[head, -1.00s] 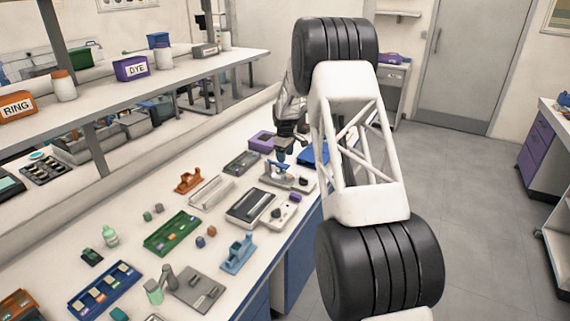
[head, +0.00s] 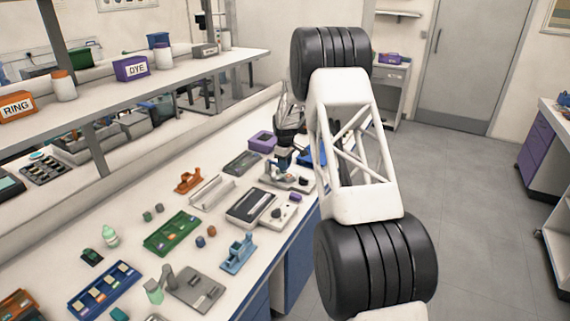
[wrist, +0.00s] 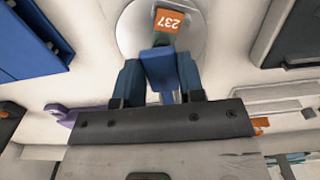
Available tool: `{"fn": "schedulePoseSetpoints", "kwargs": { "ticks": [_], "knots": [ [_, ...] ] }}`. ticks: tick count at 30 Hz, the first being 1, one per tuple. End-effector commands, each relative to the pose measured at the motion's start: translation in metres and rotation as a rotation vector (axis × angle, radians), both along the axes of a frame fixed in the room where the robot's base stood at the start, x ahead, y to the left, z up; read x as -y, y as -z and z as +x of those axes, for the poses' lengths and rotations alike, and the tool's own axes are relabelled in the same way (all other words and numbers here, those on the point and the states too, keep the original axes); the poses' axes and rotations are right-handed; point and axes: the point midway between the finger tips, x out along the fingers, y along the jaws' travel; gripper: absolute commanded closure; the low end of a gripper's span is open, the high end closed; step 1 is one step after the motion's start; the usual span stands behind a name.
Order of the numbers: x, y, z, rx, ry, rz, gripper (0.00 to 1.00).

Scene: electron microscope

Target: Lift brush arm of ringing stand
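The ringing stand (head: 277,174) is a small grey base with a blue part, on the bench beyond the white control unit. My gripper (head: 284,157) is low over it, pointing down; my dark wrist partly hides it. In the wrist view, a blue arm-like piece (wrist: 159,68) lies between the two dark blue fingers of my gripper (wrist: 159,83). No clear gap shows on either side, but I cannot tell whether the fingers press on it.
A purple box (head: 262,141) stands behind the stand and a blue tray (head: 305,157) to its right. The control unit (head: 252,207) is in front. A dark-topped unit (wrist: 292,35) shows at right in the wrist view. The bench's front edge is close on the right.

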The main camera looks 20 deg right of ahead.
Motion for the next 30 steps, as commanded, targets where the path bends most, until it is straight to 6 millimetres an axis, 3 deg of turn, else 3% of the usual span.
{"fn": "schedulePoseSetpoints", "kwargs": {
  "ticks": [1,6,19,30],
  "knots": [
    [0.0,0.0,0.0,0.0,0.0,0.0,0.78],
    [0.0,0.0,0.0,0.0,0.0,0.0,1.0],
    [-0.002,-0.004,0.001,-0.039,-0.001,-0.039,1.0],
    [-0.008,-0.024,0.008,-0.2,-0.002,-0.201,1.0]
  ]
}}
